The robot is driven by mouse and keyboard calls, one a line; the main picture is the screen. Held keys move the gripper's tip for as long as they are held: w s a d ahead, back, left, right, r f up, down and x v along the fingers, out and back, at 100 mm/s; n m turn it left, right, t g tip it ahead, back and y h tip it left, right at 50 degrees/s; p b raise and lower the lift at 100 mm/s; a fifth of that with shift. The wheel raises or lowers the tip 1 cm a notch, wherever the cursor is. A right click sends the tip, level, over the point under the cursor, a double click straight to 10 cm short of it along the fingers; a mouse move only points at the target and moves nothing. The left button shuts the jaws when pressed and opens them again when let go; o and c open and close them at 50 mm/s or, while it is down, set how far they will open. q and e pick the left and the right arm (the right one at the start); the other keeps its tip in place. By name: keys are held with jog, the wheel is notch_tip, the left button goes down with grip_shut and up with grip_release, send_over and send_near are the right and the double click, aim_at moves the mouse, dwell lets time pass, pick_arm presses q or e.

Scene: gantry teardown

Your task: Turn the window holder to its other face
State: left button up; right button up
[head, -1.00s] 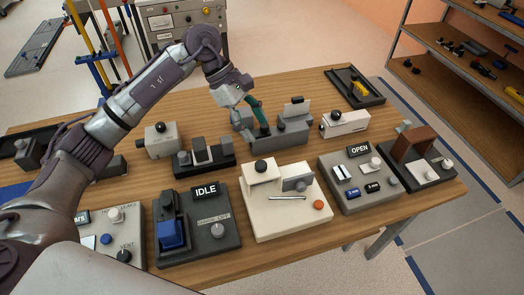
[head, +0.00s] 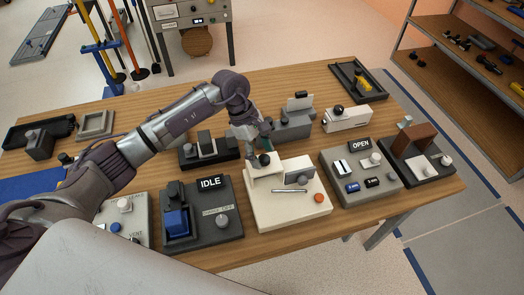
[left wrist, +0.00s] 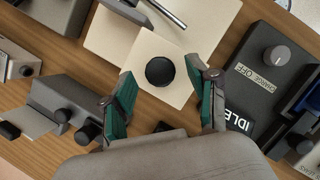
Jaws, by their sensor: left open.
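The cream fixture (head: 290,212) stands at the front middle of the table, with a raised cream block (head: 268,172) topped by a black knob (head: 265,160), a grey upright piece (head: 299,176) and an orange button. I cannot tell for sure which part is the window holder. My left gripper (head: 254,146) is at the black knob. In the left wrist view the open green fingers (left wrist: 165,84) stand on either side of the knob (left wrist: 160,71), with gaps showing; nothing is held. My right gripper is not in view.
A dark unit marked IDLE (head: 222,237) stands left of the cream fixture, and a grey unit marked OPEN (head: 377,190) stands right. Behind are a grey fixture (head: 293,127), a dark block fixture (head: 207,160) and a white box with a knob (head: 347,122). Bare table (head: 130,106) shows at the back left.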

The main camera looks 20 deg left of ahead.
pick_arm(q)
jog(key=shift+d+f, duration=0.1)
jog(key=shift+f, duration=0.2)
grip_shut()
